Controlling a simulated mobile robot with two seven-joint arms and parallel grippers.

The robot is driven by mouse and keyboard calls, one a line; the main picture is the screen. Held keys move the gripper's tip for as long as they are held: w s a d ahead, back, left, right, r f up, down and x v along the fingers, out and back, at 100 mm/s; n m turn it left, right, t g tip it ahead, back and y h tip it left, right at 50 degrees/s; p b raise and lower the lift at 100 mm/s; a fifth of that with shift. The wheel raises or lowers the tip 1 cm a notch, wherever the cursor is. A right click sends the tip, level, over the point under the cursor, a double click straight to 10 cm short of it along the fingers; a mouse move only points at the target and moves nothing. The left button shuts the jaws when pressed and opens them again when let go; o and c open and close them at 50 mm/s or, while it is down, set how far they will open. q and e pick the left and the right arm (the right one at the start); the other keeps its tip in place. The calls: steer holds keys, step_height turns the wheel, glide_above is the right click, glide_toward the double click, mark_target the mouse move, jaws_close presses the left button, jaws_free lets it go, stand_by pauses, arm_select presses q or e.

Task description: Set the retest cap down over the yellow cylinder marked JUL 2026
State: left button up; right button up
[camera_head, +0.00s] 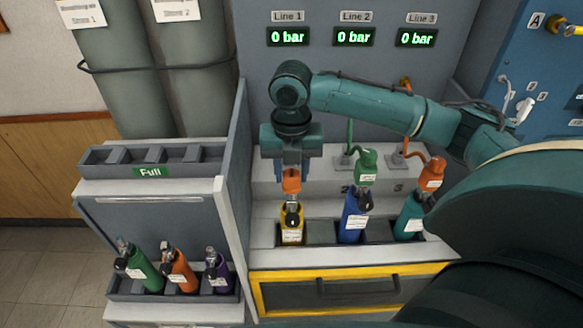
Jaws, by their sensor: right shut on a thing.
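The yellow cylinder (291,226) stands upright in the left slot of the bench rack, with a metal valve, a black round part and a white label on its front. The label is too small to read. My right gripper (292,178) points down directly above this cylinder and is shut on a small orange piece, which looks like the retest cap (291,182). The orange piece is right at the top of the valve. I cannot tell whether it touches the valve or sits over it. My left gripper is not in view.
A blue cylinder (353,222) with a green regulator (365,166) and a teal cylinder (410,218) with an orange regulator (432,172) stand to the right. A lower left rack (118,287) holds green, orange and purple cylinders. The rack marked Full (110,168) is empty.

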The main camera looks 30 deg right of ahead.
steer(key=shift+f, duration=1.55)
stand_by(0.4)
steer(key=o, duration=1)
steer(key=shift+o, duration=0.2)
step_height(320, 180, up, 13)
steer(key=shift+b, duration=0.35)
steer(key=shift+r, duration=0.1)
